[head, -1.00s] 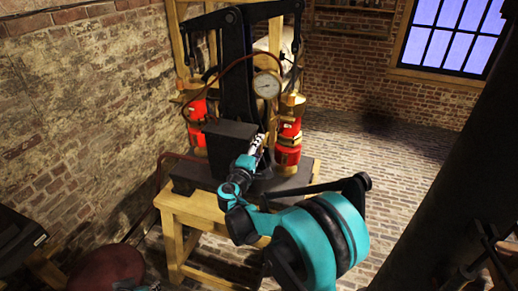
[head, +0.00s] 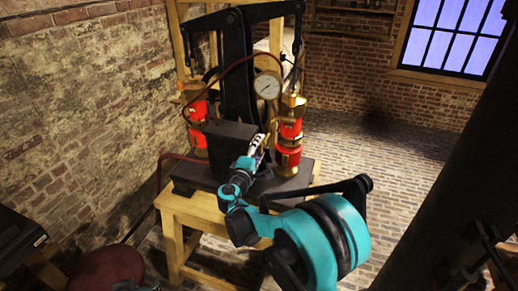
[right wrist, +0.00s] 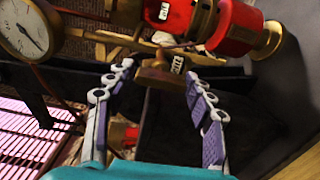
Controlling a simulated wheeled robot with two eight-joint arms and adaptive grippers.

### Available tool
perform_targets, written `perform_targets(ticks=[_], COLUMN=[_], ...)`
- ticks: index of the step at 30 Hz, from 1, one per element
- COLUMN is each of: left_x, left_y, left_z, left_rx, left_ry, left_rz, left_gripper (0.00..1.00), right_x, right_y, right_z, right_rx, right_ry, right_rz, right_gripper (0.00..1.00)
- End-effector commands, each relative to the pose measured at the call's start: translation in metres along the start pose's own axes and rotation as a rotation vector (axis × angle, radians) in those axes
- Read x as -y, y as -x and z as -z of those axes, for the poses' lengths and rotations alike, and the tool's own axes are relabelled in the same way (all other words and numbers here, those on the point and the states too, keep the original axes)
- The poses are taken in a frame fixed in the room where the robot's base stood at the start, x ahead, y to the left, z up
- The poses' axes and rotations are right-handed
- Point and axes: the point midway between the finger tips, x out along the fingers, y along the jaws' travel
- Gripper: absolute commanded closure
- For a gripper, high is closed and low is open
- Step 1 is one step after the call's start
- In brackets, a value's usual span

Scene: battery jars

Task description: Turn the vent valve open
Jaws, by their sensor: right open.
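My right gripper (head: 260,145) is in front of the dark block of the pump stand in the head view. In the right wrist view, its two rows of finger links (right wrist: 158,95) are spread apart with a gap between them. A small brass fitting with a crosswise handle (right wrist: 157,77), which looks like the vent valve, sits ahead between the fingertips. I cannot tell whether a fingertip touches it. In the head view the valve is hidden behind the gripper and block. My left gripper is not in view; only a small teal piece shows at the bottom left edge.
Two red and brass cylinders (head: 289,140) flank the black pump frame (head: 236,60). A round gauge (head: 268,85) hangs on it, with a dark red hose nearby. The wooden stand (head: 192,208) holds the pump. A red round seat (head: 107,268) is at lower left. Brick floor is clear at right.

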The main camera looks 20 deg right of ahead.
Motion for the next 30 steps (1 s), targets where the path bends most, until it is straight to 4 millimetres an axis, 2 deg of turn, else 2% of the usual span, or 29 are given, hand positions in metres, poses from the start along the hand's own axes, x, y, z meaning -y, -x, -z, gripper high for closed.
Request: perform_targets(ticks=[5,12,18,23,30], left_x=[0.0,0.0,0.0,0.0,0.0], left_y=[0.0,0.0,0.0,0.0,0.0], left_z=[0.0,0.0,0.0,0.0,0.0], left_rx=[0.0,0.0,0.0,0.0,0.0], left_ry=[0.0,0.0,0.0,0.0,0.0], left_rz=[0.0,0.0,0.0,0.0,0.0], left_gripper=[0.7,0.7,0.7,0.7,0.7], right_x=[0.0,0.0,0.0,0.001,0.001], right_y=[0.022,0.075,0.108,0.119,0.12], right_z=[0.001,0.002,0.002,0.001,0.001], right_rx=[-0.004,-0.006,-0.004,-0.002,-0.001], right_ry=[0.0,0.0,0.0,0.0,0.0], right_rz=[0.0,0.0,0.0,0.0,0.0], right_gripper=[0.47,0.47,0.47,0.47,0.47])
